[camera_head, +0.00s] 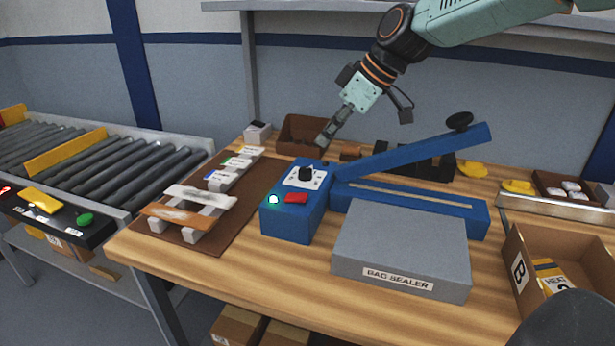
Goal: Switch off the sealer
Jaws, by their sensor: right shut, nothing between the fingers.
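The bag sealer has a blue control box (292,223) on the wooden table, with a black dial (306,174) on a white plate, a red switch (296,198) and a lamp (273,200) that glows whitish green. Its blue lever arm (420,150) is raised at an angle, with a black knob at the end. A grey platform (402,242) in front reads "BAG SEALER". My right gripper (325,138) comes down from the upper right. It is shut and empty, above and behind the control box, apart from the dial and the switch. My left gripper is out of view.
A brown mat (233,226) with white blocks and pouches lies left of the control box. A roller conveyor (110,177) stands further left, with a green button (85,219). An open carton marked B (517,268) is at right. A brown bin (300,128) stands behind.

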